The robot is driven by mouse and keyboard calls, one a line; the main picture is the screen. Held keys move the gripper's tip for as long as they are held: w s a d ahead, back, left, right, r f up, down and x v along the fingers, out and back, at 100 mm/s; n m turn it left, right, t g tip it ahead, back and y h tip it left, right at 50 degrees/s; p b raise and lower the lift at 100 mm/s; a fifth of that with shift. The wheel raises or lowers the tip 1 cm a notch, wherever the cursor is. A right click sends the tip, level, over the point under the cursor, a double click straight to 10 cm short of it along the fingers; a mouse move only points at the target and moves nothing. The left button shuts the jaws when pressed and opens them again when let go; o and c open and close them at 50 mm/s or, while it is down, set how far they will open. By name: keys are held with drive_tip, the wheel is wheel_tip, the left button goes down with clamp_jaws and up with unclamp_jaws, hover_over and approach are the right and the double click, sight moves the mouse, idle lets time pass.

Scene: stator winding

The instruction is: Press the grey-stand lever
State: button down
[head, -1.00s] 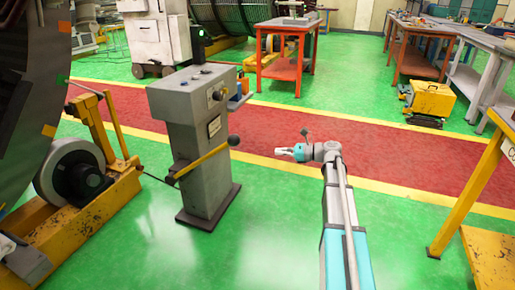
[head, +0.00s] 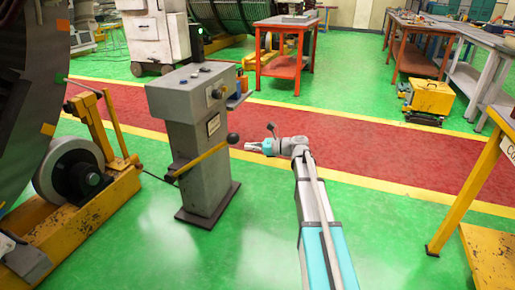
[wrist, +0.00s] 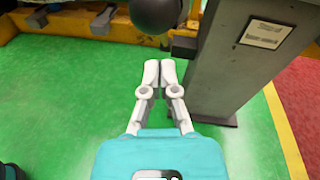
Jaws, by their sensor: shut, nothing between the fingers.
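The grey stand (head: 203,140) is an upright pedestal on the green floor, with a sloped top panel. Its lever (head: 203,160) is a yellow bar along its front, rising to the right and ending in a dark ball knob (head: 233,138). My gripper (head: 249,146) is just right of the knob, apart from it as far as I can tell. In the wrist view my gripper (wrist: 159,65) has its fingers together and empty. The dark knob (wrist: 155,12) shows just beyond the fingertips, and the grey stand (wrist: 235,60) is to the right.
A yellow frame with a wheel (head: 75,172) stands left of the stand. A yellow-legged table (head: 470,190) is at the right edge. A red table (head: 284,60) stands behind. The green floor in front of the stand is clear.

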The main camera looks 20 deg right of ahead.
drive_tip(key=shift+w+a+r+p, duration=0.3)
drive_tip(key=shift+a+r+p, duration=0.1)
drive_tip(key=shift+a+r, duration=0.35)
drive_tip(key=shift+f, duration=0.1)
